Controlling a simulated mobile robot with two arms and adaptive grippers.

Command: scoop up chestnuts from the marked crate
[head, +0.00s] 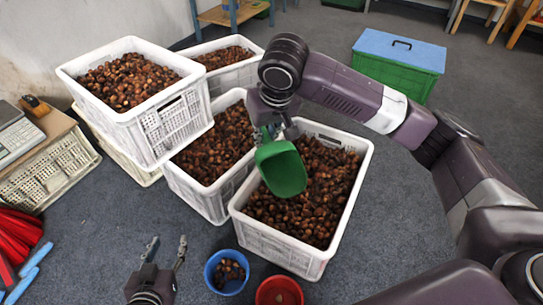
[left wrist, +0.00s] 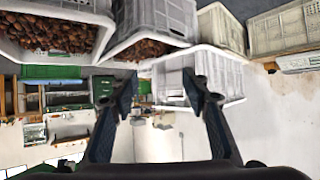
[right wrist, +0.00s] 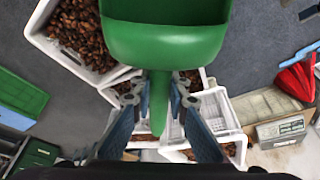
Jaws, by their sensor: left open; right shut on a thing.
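My right gripper (head: 276,130) is shut on the handle of a green scoop (head: 281,168). In the head view the scoop hangs over the front right white crate (head: 317,262), which is full of brown chestnuts (head: 330,180). In the right wrist view the scoop (right wrist: 165,45) has its handle between the fingers (right wrist: 155,95); the visible part of its bowl looks empty. Whether the scoop touches the chestnuts is unclear. No mark on any crate is clear. My left gripper (head: 165,250) is open and empty, low at the front; its fingers (left wrist: 160,85) are spread in the left wrist view.
More white crates of chestnuts stand behind and left, including a stacked one (head: 150,130). A blue bucket (head: 222,287) with some chestnuts and a red bucket (head: 270,300) stand in front. A green box with a blue lid (head: 395,80) is at the back right. Floor on the right is open.

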